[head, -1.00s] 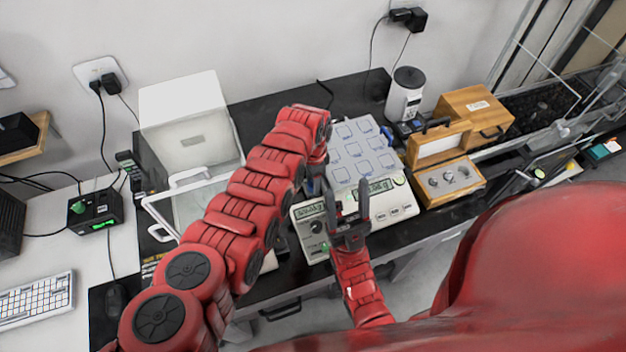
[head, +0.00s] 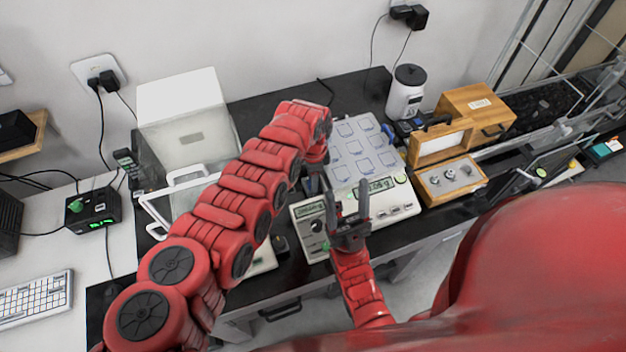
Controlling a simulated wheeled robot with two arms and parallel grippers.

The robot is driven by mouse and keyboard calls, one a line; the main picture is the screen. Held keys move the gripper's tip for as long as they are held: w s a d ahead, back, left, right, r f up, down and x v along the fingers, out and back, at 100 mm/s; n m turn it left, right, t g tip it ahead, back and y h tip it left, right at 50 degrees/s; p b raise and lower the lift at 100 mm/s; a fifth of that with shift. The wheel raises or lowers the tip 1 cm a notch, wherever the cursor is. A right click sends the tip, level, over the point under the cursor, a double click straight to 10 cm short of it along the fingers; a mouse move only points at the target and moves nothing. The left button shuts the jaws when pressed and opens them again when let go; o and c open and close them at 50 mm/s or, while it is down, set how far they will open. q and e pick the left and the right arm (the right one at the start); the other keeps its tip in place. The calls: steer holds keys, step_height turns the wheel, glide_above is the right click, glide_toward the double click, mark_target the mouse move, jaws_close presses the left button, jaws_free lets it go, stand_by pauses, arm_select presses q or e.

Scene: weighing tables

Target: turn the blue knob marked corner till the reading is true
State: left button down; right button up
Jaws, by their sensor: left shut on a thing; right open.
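The pale scale (head: 403,205) stands on the black table, with a lit green display (head: 377,186) and a second display (head: 311,209) on its left part. My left gripper (head: 313,187) points down at the scale's back left edge, beside the plate with square pads (head: 361,152). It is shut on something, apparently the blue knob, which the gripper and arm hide. The corner marking does not show, and the digits are too small to read surely. My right gripper (head: 350,208) is open and empty above the scale's front, its fingers pointing away from me.
A white box-shaped instrument (head: 185,120) stands at the back left, behind my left arm. A wooden weight case (head: 452,180) with metal weights is right of the scale. A white canister (head: 405,92) stands behind. A small black device (head: 93,210) is on the left table.

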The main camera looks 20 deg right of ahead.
arm_select(q)
steer(key=shift+f+m+b, duration=0.25)
steer(key=shift+m+b, duration=0.25)
steer(key=shift+m, duration=0.1)
steer(key=shift+r+m+b, duration=0.2)
steer(key=shift+m+b, duration=0.2)
steer(key=shift+m, duration=0.1)
steer(key=shift+r, duration=0.1)
steer(key=c, duration=0.7)
jaws_free()
steer(key=shift+c, duration=0.2)
step_height(320, 180, up, 17)
steer(key=b, duration=0.4)
steer(key=shift+r, duration=0.2)
